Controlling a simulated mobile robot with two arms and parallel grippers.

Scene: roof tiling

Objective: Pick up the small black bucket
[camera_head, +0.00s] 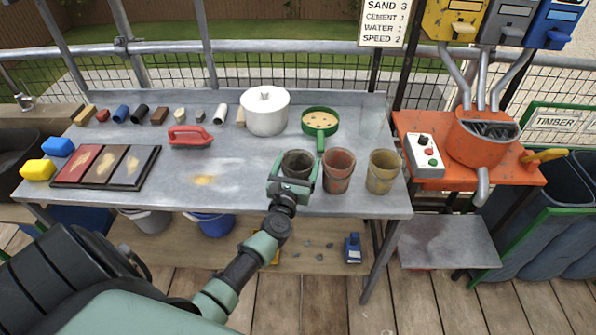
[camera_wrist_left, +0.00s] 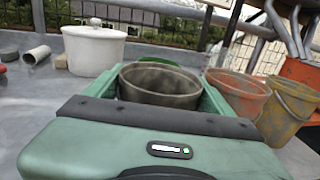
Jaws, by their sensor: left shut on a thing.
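The small black bucket (camera_head: 298,163) stands upright near the front edge of the metal table, left of a red bucket (camera_head: 338,170) and a yellow bucket (camera_head: 382,171). My left gripper (camera_head: 291,182) is shut on the black bucket, with its jaws to either side of it. In the left wrist view the black bucket (camera_wrist_left: 160,85) sits between the green fingers (camera_wrist_left: 158,95), with its open rim up. Its lower part is hidden by the gripper. I cannot tell whether its base touches the table. My right gripper does not show.
The red bucket is close to the right of the gripper. Behind stand a white lidded pot (camera_head: 264,112) and a green sieve (camera_head: 320,122). A red float (camera_head: 190,136) and a colour sample tray (camera_head: 106,166) lie left. The table's middle (camera_head: 225,175) is clear.

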